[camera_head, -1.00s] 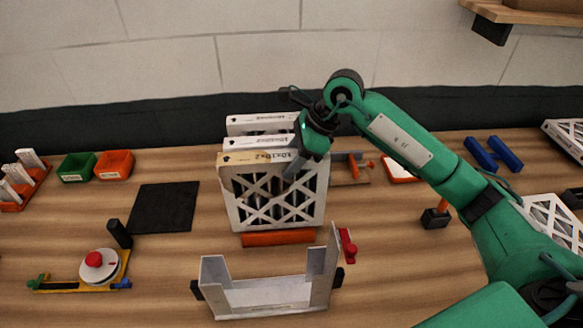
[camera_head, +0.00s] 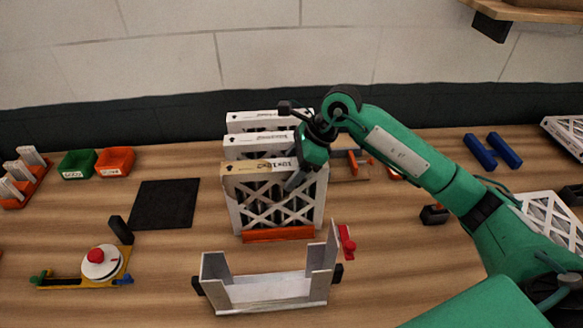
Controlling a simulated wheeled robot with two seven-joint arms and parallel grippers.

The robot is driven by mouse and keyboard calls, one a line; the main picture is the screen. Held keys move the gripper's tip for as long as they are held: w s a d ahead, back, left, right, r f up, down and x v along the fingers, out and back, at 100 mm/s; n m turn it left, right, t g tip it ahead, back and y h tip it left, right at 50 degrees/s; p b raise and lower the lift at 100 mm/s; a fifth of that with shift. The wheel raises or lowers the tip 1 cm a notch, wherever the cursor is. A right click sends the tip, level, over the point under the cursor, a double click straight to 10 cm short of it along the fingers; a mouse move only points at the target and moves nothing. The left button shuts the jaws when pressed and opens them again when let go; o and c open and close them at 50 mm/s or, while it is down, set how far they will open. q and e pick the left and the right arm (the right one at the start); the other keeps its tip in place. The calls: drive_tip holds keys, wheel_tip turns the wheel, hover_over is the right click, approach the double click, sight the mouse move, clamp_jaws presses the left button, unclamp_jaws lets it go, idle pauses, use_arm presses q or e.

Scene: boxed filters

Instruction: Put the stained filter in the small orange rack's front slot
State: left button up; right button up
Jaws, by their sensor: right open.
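Three white-framed filters with lattice faces stand upright one behind another in an orange rack (camera_head: 278,235) at the middle of the table. The front filter (camera_head: 250,212) has a tan tinge along its top edge and dark patches behind its lattice; it sits at the rack's front. The middle filter (camera_head: 245,148) and rear filter (camera_head: 250,122) have whiter edges. My right gripper (camera_head: 294,180) is open, with its fingers at the right part of the front filter's top edge. The filters' lower parts behind the front one are hidden. My left gripper is out of view.
A grey metal holder (camera_head: 265,290) with a red clamp (camera_head: 347,243) stands empty in front. At left are a black mat (camera_head: 163,205), a gauge (camera_head: 98,262), green and orange bins (camera_head: 114,162) and another small orange rack (camera_head: 35,184) of white pieces. More filters (camera_head: 553,222) lie right.

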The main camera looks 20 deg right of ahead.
drive_tip(key=shift+r, duration=0.2)
drive_tip(key=b+v, duration=0.4)
drive_tip(key=v, duration=0.6)
drive_tip(key=shift+d+r, duration=0.2)
drive_tip(key=shift+r, duration=0.05)
drive_tip(key=shift+s+d+r, duration=0.1)
drive_tip(key=shift+d+r, duration=0.15)
drive_tip(key=shift+r, duration=0.35)
